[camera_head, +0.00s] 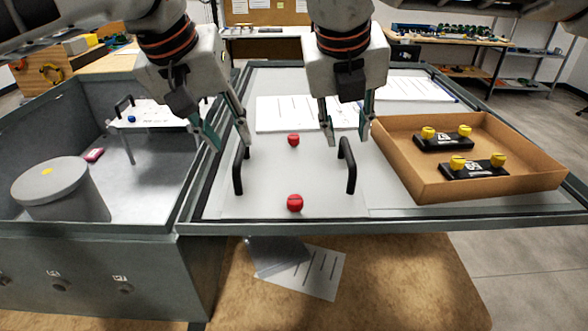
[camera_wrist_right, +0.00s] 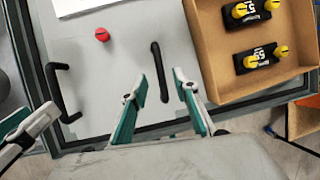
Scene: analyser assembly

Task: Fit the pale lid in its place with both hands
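The pale lid (camera_head: 267,190) lies flat on the grey worktop, with a black handle at each side and red knobs (camera_head: 295,203) at its front and back. My left gripper (camera_head: 233,146) is open just above the left handle (camera_head: 238,172). My right gripper (camera_head: 347,142) is open above the right handle (camera_head: 350,172). In the right wrist view, the right handle (camera_wrist_right: 158,66) appears between my right fingers (camera_wrist_right: 162,82), not gripped. The left handle (camera_wrist_right: 54,88) and part of my left gripper (camera_wrist_right: 28,130) also show there.
A cardboard box (camera_head: 400,170) with two black, yellow-knobbed parts stands right of the lid. White sheets (camera_head: 283,114) lie behind. At left, an open grey bay (camera_head: 150,165) holds a grey cylinder (camera_head: 60,190) and a pale panel (camera_head: 160,115) with a black handle and blue knob.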

